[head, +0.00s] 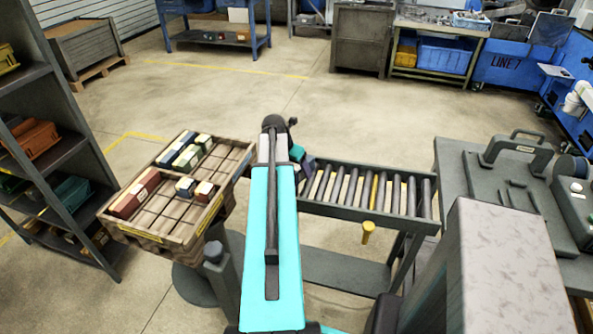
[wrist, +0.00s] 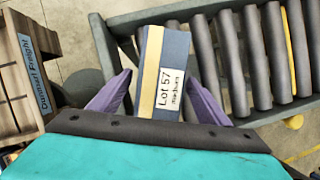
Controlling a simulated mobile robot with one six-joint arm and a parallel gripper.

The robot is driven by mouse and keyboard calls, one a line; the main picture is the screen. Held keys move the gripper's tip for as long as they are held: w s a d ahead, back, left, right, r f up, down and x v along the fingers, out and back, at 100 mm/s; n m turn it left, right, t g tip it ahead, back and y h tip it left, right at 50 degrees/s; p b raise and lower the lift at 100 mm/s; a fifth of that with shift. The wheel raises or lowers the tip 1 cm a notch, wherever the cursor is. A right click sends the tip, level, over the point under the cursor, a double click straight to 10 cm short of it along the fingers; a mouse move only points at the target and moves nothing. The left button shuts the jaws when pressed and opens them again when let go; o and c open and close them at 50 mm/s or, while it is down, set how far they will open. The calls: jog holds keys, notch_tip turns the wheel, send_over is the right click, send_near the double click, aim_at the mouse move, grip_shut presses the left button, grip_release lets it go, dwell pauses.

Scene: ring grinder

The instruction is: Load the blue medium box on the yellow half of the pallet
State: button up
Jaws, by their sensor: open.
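The blue medium box (wrist: 172,68) has a cream-yellow stripe and a white label reading "Lot 57 medium". It lies at the left end of the roller conveyor in the wrist view. My gripper (wrist: 158,80) is open, with one purple finger on each side of the box; I cannot tell whether they touch it. In the head view my arm hides most of the box and gripper. The pallet (head: 154,217) stands left of my arm, with a yellow strip along its near side. Red boxes and small dark, light-topped boxes sit in its near half.
Green, blue and white-topped boxes (head: 186,152) sit in the pallet's far half. The roller conveyor (head: 345,187) runs right from my gripper, otherwise empty. A shelf rack (head: 50,150) stands left, and a grey bench (head: 480,195) with equipment stands right.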

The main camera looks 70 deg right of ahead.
dwell(0.5)
grip_shut()
jog(key=shift+r, duration=0.1)
dwell(0.3)
jog(key=shift+r+b, duration=0.7)
jog(key=shift+r, duration=0.95)
jog(key=s+a+b, duration=0.1)
jog(key=a, duration=0.2)
jog(key=s+a+b, duration=0.1)
jog(key=a, duration=0.2)
jog(key=s+a+b, duration=0.1)
jog(key=s+a, duration=0.1)
jog(key=a, duration=0.2)
jog(key=shift+r, duration=0.35)
jog(key=shift+s+b, duration=0.1)
jog(key=shift+b, duration=0.65)
jog(key=shift+b, duration=0.35)
